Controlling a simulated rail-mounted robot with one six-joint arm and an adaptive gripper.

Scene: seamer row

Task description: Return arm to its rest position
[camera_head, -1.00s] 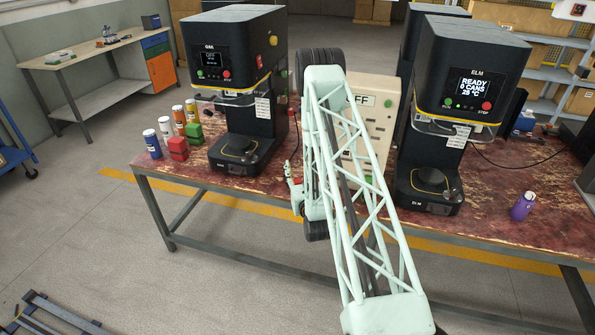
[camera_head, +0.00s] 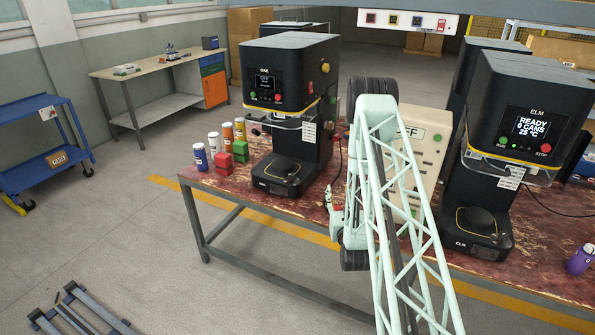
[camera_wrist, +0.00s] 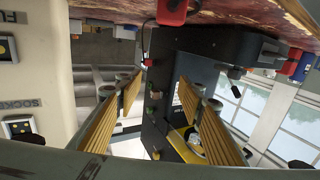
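My pale green lattice arm (camera_head: 408,215) rises from the bottom of the head view and bends over the table between two black seamers. My gripper (camera_wrist: 160,112) shows in the wrist view as two ribbed golden fingers set wide apart, with nothing held between them. A dark machine side with buttons (camera_wrist: 160,105) shows beyond the gap. In the head view my gripper is hidden behind the arm or too small to make out.
The left seamer (camera_head: 290,85) and the ELM seamer (camera_head: 528,110), reading "READY 0 CANS 25 °C", flank the arm. A cream switch panel (camera_head: 428,140) stands behind it. Several cans and blocks (camera_head: 222,162) stand at left, a purple bottle (camera_head: 580,260) at right. The left floor is mostly open.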

